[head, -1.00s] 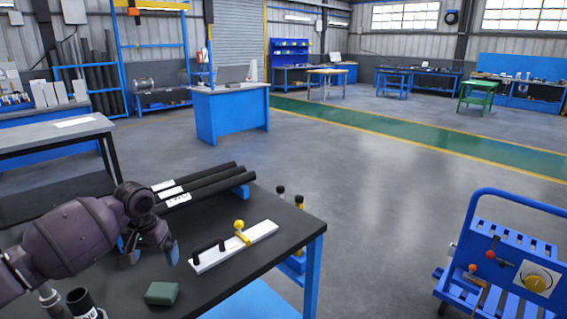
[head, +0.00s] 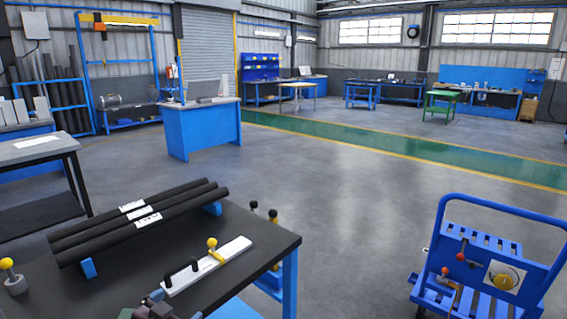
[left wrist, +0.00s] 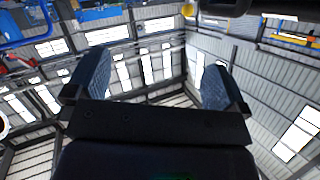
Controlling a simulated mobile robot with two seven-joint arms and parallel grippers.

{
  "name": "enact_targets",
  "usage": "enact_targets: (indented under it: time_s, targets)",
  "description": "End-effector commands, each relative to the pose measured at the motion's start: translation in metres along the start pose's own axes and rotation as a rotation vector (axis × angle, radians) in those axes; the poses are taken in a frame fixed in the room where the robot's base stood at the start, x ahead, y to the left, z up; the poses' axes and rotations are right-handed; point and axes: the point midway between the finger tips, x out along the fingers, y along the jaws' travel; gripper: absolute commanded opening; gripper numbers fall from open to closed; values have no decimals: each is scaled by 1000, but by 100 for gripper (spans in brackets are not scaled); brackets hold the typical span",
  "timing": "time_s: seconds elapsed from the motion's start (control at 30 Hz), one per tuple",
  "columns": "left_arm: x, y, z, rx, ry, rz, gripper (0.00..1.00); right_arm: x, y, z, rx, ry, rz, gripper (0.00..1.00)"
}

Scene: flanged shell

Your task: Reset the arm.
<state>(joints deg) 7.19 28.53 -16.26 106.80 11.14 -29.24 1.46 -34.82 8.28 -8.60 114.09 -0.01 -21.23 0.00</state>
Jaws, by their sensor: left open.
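My left gripper (head: 165,305) shows only in part at the bottom edge of the head view, low at the near side of the dark table. In the left wrist view its two blue-grey fingers (left wrist: 155,80) stand wide apart with nothing between them. Behind them are the hall's walls and windows, tilted. Most of my left arm is outside the head view. My right gripper is not in view.
The dark table (head: 236,268) carries three black pipes (head: 140,219) on blue supports. A white plate (head: 206,265) with a black handle lies beside my gripper. A blue cart (head: 490,265) stands at the right. Open floor (head: 340,220) lies between.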

Motion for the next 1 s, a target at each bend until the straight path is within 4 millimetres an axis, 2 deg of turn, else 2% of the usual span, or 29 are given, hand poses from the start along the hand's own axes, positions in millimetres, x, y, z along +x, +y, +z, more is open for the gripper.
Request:
enact_targets:
  time_s: [0.03, 0.27, 0.63, 0.8, 1.0]
  targets:
    - [-13, 10, 15, -16, 7, -13, 100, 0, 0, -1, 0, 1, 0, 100]
    - [-71, 40, 74, -80, -9, -93, 100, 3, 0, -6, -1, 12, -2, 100]
    - [-178, 92, 186, -273, -248, -190, 100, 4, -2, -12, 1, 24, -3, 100]
    - [-208, 109, 214, -312, -321, -198, 100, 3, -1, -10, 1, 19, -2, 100]
    - [-215, 112, 220, -315, -337, -198, 100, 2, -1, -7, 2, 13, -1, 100]
